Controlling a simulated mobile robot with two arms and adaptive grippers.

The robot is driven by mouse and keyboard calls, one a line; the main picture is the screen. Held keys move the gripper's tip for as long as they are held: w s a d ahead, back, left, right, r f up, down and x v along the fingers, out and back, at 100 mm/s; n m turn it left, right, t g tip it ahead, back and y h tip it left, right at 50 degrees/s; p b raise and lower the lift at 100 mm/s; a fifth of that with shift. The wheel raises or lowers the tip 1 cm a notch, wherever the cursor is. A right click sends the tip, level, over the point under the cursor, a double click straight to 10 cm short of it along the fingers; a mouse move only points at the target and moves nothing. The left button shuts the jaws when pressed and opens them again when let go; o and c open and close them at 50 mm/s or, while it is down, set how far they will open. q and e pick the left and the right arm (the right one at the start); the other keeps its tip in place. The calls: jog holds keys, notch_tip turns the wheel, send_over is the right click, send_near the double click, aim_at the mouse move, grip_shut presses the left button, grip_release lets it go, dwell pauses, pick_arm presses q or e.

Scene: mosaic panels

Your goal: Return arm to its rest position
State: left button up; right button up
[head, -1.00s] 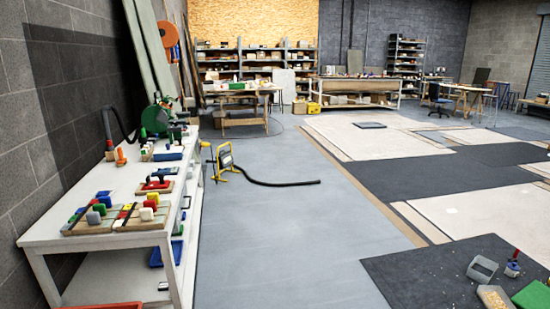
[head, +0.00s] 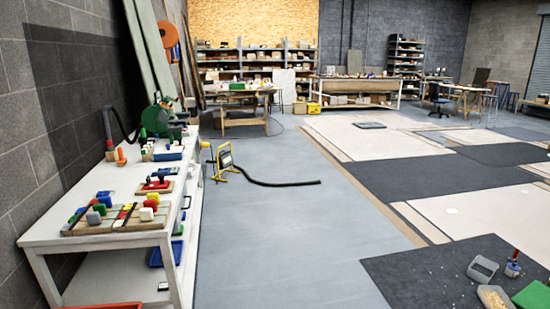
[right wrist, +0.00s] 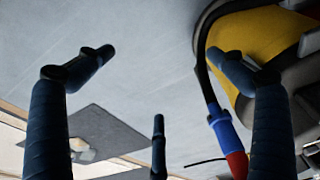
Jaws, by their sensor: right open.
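My right gripper (right wrist: 160,75) shows in the right wrist view, with its dark fingers spread wide apart. Nothing is between the fingers. Grey floor (right wrist: 150,30) lies behind them, and a dark mat (right wrist: 105,135) with a small pale heap on it shows at lower left. Neither arm shows in the head view, and my left gripper is not in view.
A white workbench (head: 40,232) with colourful tools and blocks stands along the left wall. A yellow work lamp (head: 225,160) and a black hose (head: 275,183) are on the floor. Grey floor (head: 280,250) is clear ahead. A dark mat (head: 420,275) with loose items lies at lower right.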

jog(key=s+d+f+g, duration=0.1)
jog(key=s+f, duration=0.3)
jog(key=f, duration=0.4)
jog(key=s+f, duration=0.4)
jog(key=f, duration=0.4)
jog(key=s+d+f, duration=0.2)
jog(key=s+f, duration=0.6)
jog(key=s, duration=0.4)
jog(key=shift+d+g, duration=0.2)
jog(key=shift+g, duration=0.2)
jog(key=shift+n, duration=0.3)
